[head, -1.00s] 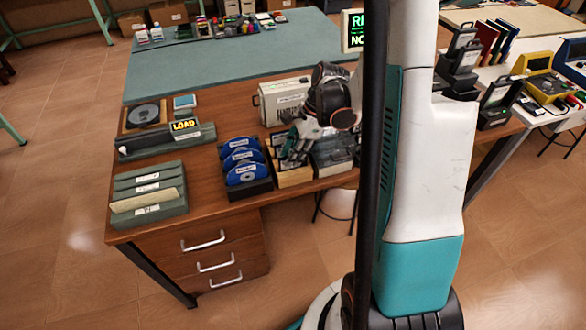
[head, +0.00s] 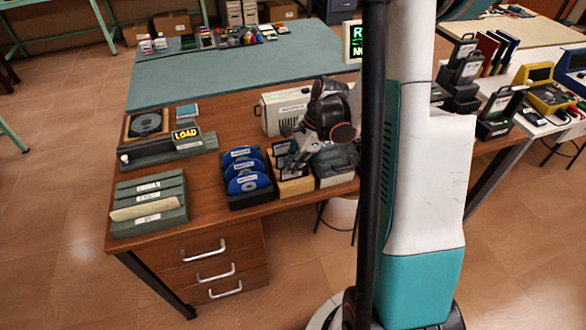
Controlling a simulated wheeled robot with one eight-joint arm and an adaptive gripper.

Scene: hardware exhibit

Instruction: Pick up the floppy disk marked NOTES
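A light wooden box (head: 296,187) on the brown desk holds dark, upright, card-like pieces that look like floppy disks (head: 281,148). Their labels are too small to read, so I cannot tell which is marked NOTES. My gripper (head: 291,166) points down at this box, its grey fingers at or just above the disks. The wrist and fingers hide part of the box's contents. I cannot tell whether the fingers are open, shut or touching a disk.
A black rack of blue discs (head: 250,199) stands just left of the box, and a grey bin (head: 335,180) just right. A beige case (head: 284,108) stands behind. A grey-green file tray (head: 150,213) and a LOAD sign (head: 186,135) are farther left. My column blocks the right.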

